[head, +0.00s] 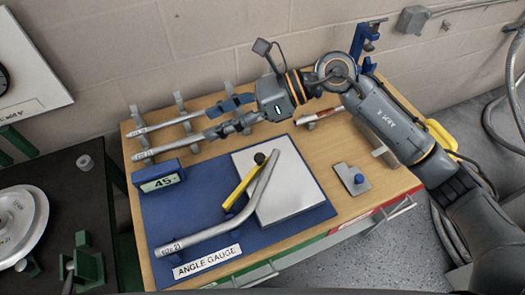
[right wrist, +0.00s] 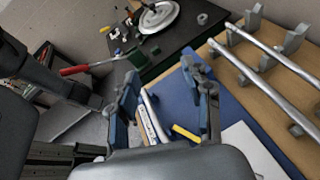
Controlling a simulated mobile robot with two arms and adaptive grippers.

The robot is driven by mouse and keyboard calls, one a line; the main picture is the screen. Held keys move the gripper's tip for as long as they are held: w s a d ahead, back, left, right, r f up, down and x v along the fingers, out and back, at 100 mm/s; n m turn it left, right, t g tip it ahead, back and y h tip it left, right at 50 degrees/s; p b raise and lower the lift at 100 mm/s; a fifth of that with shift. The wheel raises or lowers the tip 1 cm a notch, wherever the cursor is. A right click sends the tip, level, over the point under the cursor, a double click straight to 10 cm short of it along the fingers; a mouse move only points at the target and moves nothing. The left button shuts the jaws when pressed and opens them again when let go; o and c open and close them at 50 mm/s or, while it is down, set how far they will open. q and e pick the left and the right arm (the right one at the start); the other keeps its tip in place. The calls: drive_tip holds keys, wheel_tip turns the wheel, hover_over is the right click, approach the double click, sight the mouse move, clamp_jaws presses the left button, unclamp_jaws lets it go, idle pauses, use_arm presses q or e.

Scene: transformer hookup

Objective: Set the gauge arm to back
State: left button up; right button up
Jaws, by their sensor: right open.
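The angle gauge is a blue mat (head: 185,215) on the wooden table, with a white plate (head: 292,195) and a label reading ANGLE GAUGE (head: 207,262). Its yellow gauge arm (head: 240,188) points up and right, with a black knob (head: 259,158) at its end. A bent grey pipe (head: 205,234) marked SIZE 21 lies on the gauge, beside the yellow arm. A display (head: 159,179) reads 45. My right gripper (head: 207,122) is open, above the back of the table, apart from the yellow arm. Its fingers show in the right wrist view (right wrist: 165,88), with part of the yellow arm (right wrist: 187,132) beyond.
Straight pipes (head: 165,148) rest on grey holders behind the gauge, below my right gripper. A small plate with a blue knob (head: 358,179) lies to the right. A dark table (head: 60,175) with a round grey disc (head: 18,225) stands at the left.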

drive_tip(key=w+d+f+n+h, duration=0.2)
drive_tip(key=w+d+f+h, duration=0.25)
drive_tip(key=d, duration=0.25)
drive_tip(key=t+h, duration=0.1)
drive_tip(key=h, duration=0.4)
approach(260, 157)
drive_tip(key=shift+y, duration=0.35)
drive_tip(key=p+x, duration=0.1)
drive_tip(key=x, duration=0.1)
drive_tip(key=p+x, duration=0.2)
drive_tip(key=x, duration=0.1)
drive_tip(key=p+x, duration=0.1)
drive_tip(key=x, duration=0.1)
drive_tip(key=shift+d+f+p, duration=0.15)
drive_tip(key=shift+f+p, duration=0.2)
drive_tip(key=shift+f, duration=0.45)
drive_tip(key=shift+c, duration=0.2)
clamp_jaws()
